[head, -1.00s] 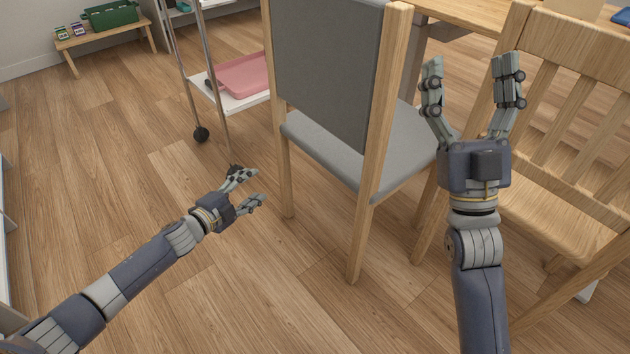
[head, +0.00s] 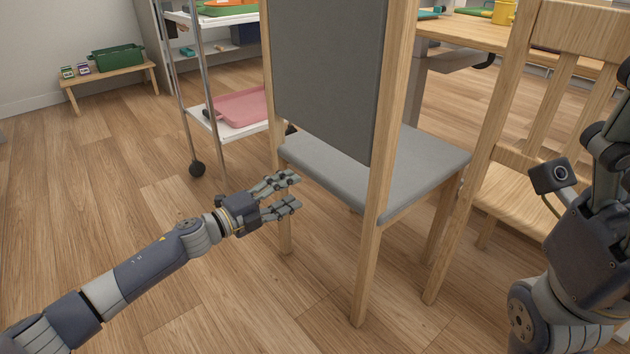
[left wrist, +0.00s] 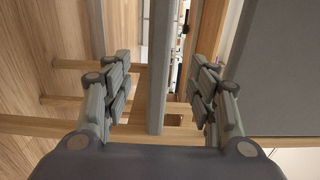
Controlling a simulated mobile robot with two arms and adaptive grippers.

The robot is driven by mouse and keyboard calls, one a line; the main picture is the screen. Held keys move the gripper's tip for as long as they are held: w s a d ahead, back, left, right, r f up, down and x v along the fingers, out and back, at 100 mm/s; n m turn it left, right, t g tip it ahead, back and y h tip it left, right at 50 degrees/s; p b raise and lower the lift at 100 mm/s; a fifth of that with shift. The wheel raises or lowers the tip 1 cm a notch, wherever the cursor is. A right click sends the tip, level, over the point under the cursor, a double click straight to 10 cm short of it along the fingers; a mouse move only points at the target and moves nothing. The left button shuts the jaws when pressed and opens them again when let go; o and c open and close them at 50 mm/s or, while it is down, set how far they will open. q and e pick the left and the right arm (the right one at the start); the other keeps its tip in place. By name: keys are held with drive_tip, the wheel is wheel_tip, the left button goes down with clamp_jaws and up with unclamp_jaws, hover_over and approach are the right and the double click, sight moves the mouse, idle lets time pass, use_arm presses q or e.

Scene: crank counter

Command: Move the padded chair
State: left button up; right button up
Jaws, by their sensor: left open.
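The padded chair has a wooden frame, a grey backrest (head: 330,75) and a grey seat (head: 415,165). It stands upright on the floor in the middle of the head view, its back toward me. My left gripper (head: 290,192) is open and empty just in front of the chair's left rear post, slightly below seat height. In the left wrist view the left gripper (left wrist: 165,78) has its fingers spread, with a grey strip and wooden bars beyond them and a grey panel (left wrist: 280,75) at right. My right gripper (head: 610,150) is at the right edge, its fingers partly cut off.
A wooden slatted chair (head: 530,185) stands close on the right. A wooden table (head: 470,38) is behind. A trolley (head: 235,128) with a pink tray (head: 243,104) stands left of the padded chair. A low bench (head: 105,82) is far left. The floor at left is clear.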

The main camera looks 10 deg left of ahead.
sight(315, 179)
use_arm(q)
drive_tip(key=x, duration=1)
clamp_jaws()
